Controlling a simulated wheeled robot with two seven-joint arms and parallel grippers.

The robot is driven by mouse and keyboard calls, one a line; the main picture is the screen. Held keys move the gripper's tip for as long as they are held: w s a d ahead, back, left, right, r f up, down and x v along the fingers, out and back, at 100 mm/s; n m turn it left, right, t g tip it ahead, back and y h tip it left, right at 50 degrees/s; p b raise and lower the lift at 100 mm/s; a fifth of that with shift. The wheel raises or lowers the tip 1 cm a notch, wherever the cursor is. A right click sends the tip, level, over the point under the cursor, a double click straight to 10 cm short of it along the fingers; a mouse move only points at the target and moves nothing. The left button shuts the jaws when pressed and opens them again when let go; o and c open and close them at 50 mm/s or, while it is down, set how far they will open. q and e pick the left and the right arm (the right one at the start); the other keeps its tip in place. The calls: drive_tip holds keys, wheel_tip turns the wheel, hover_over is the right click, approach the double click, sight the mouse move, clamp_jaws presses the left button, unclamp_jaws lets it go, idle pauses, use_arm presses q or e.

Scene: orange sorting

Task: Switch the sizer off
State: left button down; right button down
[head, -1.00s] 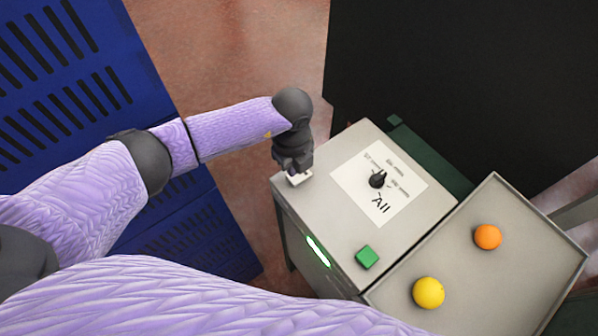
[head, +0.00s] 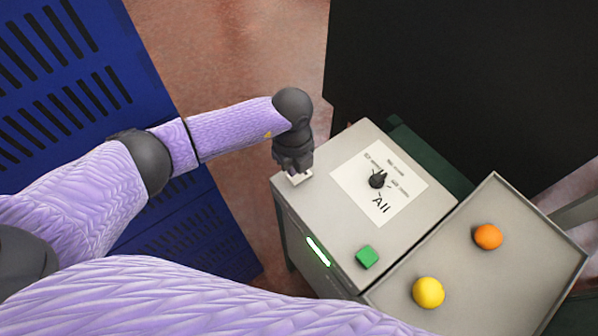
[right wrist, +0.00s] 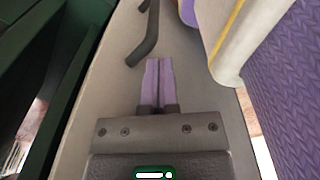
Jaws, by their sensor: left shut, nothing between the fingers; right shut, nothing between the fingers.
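A grey tray (head: 500,195) to the right of the box holds an orange (head: 488,237) and a yellow fruit (head: 428,292). Blue slatted crates (head: 75,100) stand at the left. A large black panel (head: 450,80) rises behind the box. A dark bent bar (right wrist: 147,40) lies ahead of my right fingers.

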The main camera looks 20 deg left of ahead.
use_arm(q)
drive_tip(key=shift+f, duration=0.15)
use_arm(e)
drive_tip(key=shift+a+f, duration=0.1)
drive_tip(key=shift+a, duration=0.05)
use_arm(q)
drive_tip(key=shift+f, duration=0.2)
drive_tip(key=shift+b, duration=0.3)
use_arm(e)
drive_tip(key=shift+a+f, duration=0.2)
drive_tip(key=shift+a, duration=0.1)
use_arm(q)
drive_tip(key=shift+f+b, duration=0.35)
drive_tip(key=shift+f, duration=0.15)
use_arm(e)
drive_tip(key=shift+d+f, duration=0.35)
drive_tip(key=shift+d, duration=0.15)
